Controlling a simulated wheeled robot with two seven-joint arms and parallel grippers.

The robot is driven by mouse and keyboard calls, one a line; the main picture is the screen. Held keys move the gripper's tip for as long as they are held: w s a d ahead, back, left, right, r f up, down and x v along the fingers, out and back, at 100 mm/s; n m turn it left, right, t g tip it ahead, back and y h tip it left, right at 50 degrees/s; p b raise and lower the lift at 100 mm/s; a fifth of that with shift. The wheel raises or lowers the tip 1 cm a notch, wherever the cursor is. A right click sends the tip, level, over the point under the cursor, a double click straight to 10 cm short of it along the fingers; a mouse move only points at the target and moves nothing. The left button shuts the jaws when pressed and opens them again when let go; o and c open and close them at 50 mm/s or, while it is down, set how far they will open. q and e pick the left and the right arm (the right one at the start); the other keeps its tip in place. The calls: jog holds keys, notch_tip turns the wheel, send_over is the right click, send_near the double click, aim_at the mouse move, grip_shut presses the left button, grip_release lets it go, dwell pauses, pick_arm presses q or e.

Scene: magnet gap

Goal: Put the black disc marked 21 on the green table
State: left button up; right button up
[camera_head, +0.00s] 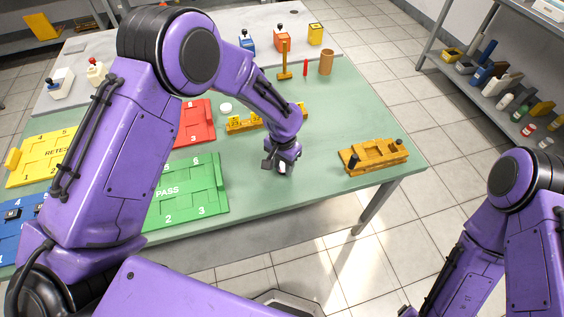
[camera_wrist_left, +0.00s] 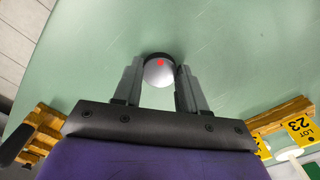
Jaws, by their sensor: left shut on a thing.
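My left gripper (camera_head: 282,167) is low over the front middle of the green table (camera_head: 330,112). In the left wrist view, the left gripper (camera_wrist_left: 159,76) is shut on a round disc (camera_wrist_left: 158,72) with a dark rim, a silvery grey face and a red spot. No number can be read on it, so I cannot tell whether it is the one marked 21. I cannot tell whether it touches the table. My right arm shows at the lower right; its gripper is out of view.
A wooden fixture (camera_head: 372,157) stands to the right. A wooden rack with yellow lot tags (camera_head: 240,124) is behind the gripper. Green PASS (camera_head: 185,193), red (camera_head: 194,122) and yellow (camera_head: 40,157) trays lie left. Bare table surrounds the gripper on its front and right.

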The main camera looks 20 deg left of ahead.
aim_at(282, 168)
pick_arm(q)
jog(key=o, duration=1.1)
jog(key=shift+f, duration=0.1)
notch_tip(282, 168, up, 12)
jog(key=shift+r+b, duration=0.2)
jog(key=shift+b, duration=0.3)
